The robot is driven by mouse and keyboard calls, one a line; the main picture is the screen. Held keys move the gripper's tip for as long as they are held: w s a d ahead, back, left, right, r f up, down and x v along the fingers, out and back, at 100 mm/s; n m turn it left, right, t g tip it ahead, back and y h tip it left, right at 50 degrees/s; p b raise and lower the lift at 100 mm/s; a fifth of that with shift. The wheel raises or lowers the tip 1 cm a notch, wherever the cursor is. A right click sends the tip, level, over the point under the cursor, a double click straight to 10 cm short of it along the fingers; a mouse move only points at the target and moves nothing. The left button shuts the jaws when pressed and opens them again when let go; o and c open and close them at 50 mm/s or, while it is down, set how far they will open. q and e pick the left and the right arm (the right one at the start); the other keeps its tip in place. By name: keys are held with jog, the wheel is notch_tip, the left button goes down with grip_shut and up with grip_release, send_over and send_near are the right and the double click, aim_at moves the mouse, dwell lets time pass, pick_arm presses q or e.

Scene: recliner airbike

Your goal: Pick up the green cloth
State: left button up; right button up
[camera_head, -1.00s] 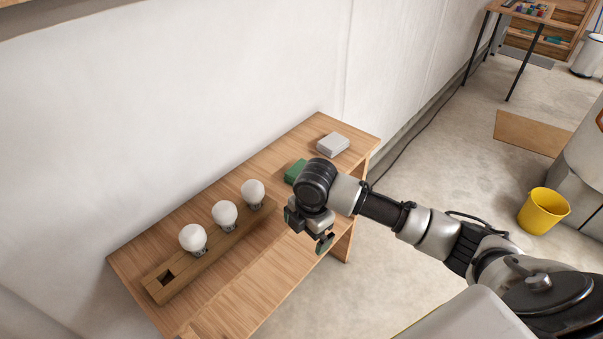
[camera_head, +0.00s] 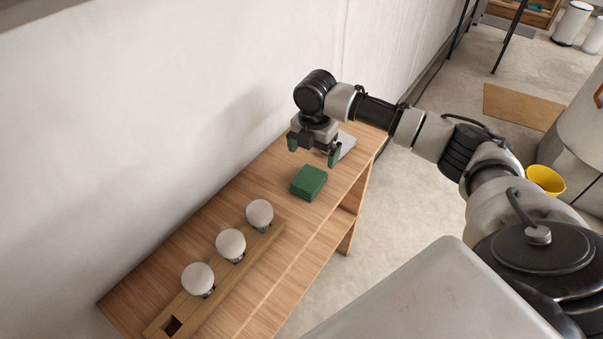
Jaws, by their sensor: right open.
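The green cloth (camera_head: 309,182) lies as a folded square stack on the wooden table (camera_head: 228,200), between the light bulbs and the far end. My right gripper (camera_head: 313,156) is open and empty, with its fingers pointing down. In the picture it is just above and beyond the green cloth, apart from it. It partly hides a light grey folded stack (camera_head: 347,146) at the table's far end. My left gripper is not in view.
Three white bulbs (camera_head: 230,244) stand in a wooden holder (camera_head: 190,306) with an empty square hole at its near end. A white wall (camera_head: 150,130) borders the table on the left. A yellow bucket (camera_head: 545,180) stands on the floor at right.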

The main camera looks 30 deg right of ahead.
aim_at(309, 178)
jog(key=f, duration=0.4)
jog(key=shift+s, duration=0.35)
jog(key=shift+a+f, duration=0.2)
jog(key=shift+f, duration=0.2)
jog(key=f, duration=0.1)
jog(key=a+f, duration=0.1)
jog(key=f, duration=0.1)
jog(key=shift+w+f+p, duration=0.15)
jog(key=shift+f+p, duration=0.15)
jog(key=shift+p, duration=0.1)
jog(key=shift+d+f, duration=0.1)
jog(key=shift+f, duration=0.35)
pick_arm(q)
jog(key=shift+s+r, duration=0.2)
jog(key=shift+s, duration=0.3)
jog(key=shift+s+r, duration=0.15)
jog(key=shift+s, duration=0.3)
pick_arm(e)
jog(key=c, duration=0.4)
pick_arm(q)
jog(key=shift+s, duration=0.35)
pick_arm(e)
jog(key=c, duration=0.6)
jog(key=shift+o, duration=0.2)
jog(key=shift+r, duration=0.15)
